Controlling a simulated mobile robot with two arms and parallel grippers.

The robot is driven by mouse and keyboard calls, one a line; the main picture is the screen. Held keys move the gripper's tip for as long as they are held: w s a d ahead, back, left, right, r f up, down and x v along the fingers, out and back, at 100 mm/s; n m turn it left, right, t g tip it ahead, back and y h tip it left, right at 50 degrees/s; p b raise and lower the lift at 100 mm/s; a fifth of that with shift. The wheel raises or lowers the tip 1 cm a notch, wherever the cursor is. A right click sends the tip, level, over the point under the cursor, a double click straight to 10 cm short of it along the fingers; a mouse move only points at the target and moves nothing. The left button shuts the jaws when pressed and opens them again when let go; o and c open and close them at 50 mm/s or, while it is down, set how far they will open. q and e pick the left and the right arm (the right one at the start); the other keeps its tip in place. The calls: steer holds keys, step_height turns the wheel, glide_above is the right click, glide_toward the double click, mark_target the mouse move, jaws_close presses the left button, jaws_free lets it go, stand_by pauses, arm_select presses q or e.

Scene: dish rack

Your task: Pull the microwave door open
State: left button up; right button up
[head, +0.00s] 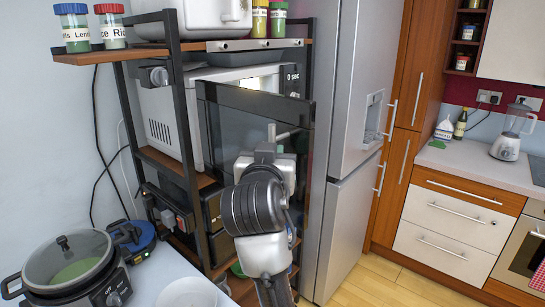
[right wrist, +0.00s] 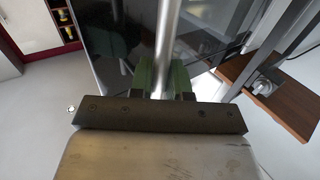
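The microwave (head: 172,115) is a white box on the middle shelf of a rack, with a "0 sec" display at its right. Its dark glass door (head: 232,125) stands partly open, swung out from the body, and a lit interior shows above its top edge. My right gripper (head: 276,142) is at the front of the door. In the right wrist view, its green fingertips (right wrist: 163,80) close on both sides of the silver bar handle (right wrist: 167,40). In the head view the gripper body hides much of the handle. My left gripper is not in view.
A steel fridge (head: 345,110) stands close to the right of the rack. Spice jars (head: 110,25) and a white appliance (head: 190,15) sit on the top shelf. A pot (head: 70,262) is at the lower left. Open floor (head: 375,285) lies at the lower right.

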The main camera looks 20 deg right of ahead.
steer(key=o, duration=0.3)
steer(key=shift+a, duration=0.1)
steer(key=shift+o, duration=0.2)
